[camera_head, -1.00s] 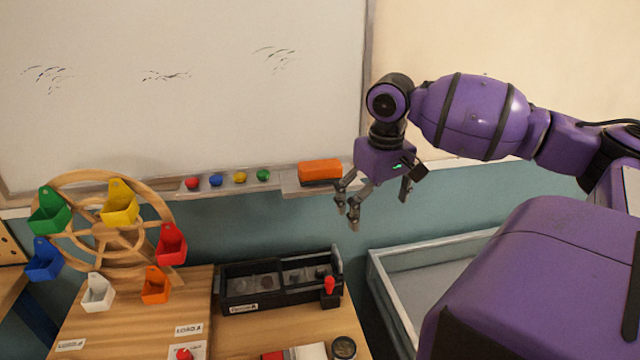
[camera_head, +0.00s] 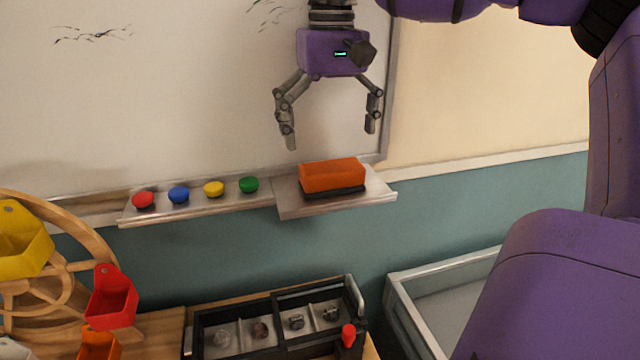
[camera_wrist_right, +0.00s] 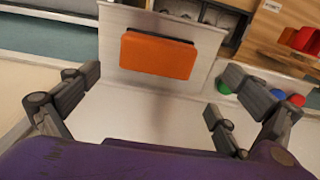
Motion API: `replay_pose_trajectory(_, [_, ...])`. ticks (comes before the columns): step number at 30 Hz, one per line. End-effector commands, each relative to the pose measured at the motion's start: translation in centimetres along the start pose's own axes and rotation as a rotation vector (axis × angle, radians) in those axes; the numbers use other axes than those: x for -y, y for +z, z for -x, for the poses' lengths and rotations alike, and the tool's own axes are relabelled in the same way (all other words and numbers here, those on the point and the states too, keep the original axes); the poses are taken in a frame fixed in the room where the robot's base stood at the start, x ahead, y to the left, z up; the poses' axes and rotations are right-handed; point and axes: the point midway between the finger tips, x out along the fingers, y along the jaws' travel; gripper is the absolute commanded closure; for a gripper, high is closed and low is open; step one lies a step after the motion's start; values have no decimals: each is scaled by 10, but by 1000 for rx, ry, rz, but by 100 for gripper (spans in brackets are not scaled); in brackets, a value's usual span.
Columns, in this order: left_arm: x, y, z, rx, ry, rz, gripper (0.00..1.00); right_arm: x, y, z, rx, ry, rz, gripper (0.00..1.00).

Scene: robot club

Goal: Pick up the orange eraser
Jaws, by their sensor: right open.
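The orange eraser (camera_head: 332,175) has a dark underside and lies on the right-hand metal ledge (camera_head: 292,205) below the whiteboard. My right gripper (camera_head: 331,137) points down with its fingers spread, above the eraser and apart from it. In the right wrist view the eraser (camera_wrist_right: 158,55) shows ahead of the open fingers (camera_wrist_right: 150,105), with nothing between them. My left gripper is in neither view.
Red (camera_head: 143,200), blue (camera_head: 178,194), yellow (camera_head: 213,188) and green (camera_head: 249,184) round magnets sit on the ledge left of the eraser. The whiteboard (camera_head: 180,90) rises behind. Below are a black compartment box (camera_head: 275,345), a grey-rimmed bin (camera_head: 420,325) and a wooden wheel with coloured buckets (camera_head: 110,298).

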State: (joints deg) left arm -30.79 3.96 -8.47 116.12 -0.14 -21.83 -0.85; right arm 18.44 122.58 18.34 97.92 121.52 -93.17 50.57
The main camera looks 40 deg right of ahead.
Motion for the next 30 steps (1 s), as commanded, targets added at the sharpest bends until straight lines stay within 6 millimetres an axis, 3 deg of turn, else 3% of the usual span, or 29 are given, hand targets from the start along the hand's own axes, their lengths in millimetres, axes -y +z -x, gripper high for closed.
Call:
replay_pose_trajectory(5, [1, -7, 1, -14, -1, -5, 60, 0, 0, -18, 1, 1, 2, 0])
replay_pose_trajectory(11, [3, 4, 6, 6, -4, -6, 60, -2, -1, -34, 0, 1, 2, 0])
replay_pose_trajectory(18, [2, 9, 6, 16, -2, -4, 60, -6, -3, -70, 2, 1, 1, 0])
replay_pose_trajectory(26, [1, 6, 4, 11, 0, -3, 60, -5, -4, -76, -2, 0, 1, 0])
replay_pose_trajectory(30, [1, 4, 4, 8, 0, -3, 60, -5, -4, -76, -2, 0, 1, 16])
